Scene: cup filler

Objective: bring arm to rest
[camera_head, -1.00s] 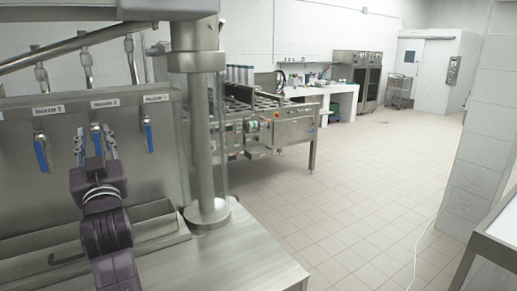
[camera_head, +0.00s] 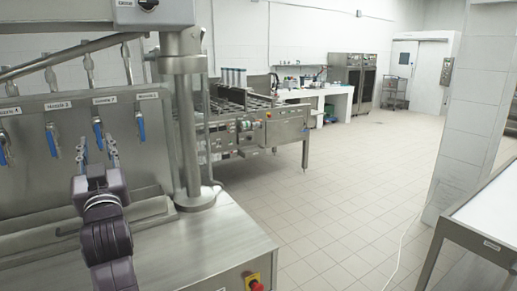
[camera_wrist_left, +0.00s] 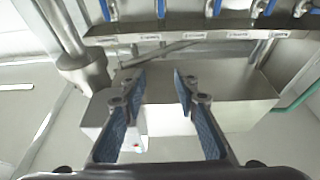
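My left arm reaches in from the bottom left of the head view. My left gripper (camera_head: 97,148) has its fingers apart, just in front of and below the blue handle of nozzle 2 (camera_head: 98,134) on the steel filler. In the left wrist view the left gripper (camera_wrist_left: 159,76) shows a clear gap between its blue-padded fingers, with nothing held. The blue handles of nozzle 1 (camera_head: 140,126), nozzle 3 (camera_head: 52,140) and nozzle 4 (camera_head: 3,152) hang beside it. My right gripper is not in view.
A steel column (camera_head: 190,130) stands right of the nozzles on the steel counter (camera_head: 215,235). A red emergency button (camera_head: 256,285) is at the counter's front. A steel machine (camera_head: 285,128) stands behind. A white-topped table (camera_head: 490,215) is at the right. The tiled floor between is free.

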